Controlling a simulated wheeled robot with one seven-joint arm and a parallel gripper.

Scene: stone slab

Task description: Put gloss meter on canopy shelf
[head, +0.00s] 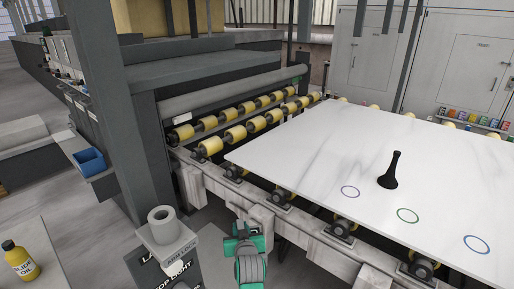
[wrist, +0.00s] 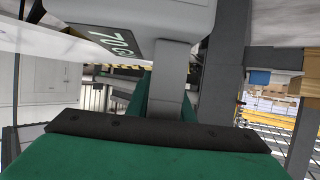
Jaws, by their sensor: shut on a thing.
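My gripper (wrist: 163,103) is shut on the grey stem of a pale grey box with a dark marked panel, which looks like the gloss meter (wrist: 172,20). The box fills the top middle of the wrist view, just beyond the green fingers. In the head view a green and grey part of my arm (head: 248,262) shows at the bottom middle, in front of the roller line. I cannot make out the held box there. I cannot tell for certain which surface is the canopy shelf; a grey ledge (head: 103,172) juts from the machine frame at the left.
A white slab (head: 310,145) lies on yellow rollers at the right, with a black flared object (head: 390,172) and coloured rings on it. A blue bin (head: 89,161) is on the ledge. A yellow bottle (head: 20,261) is lower left.

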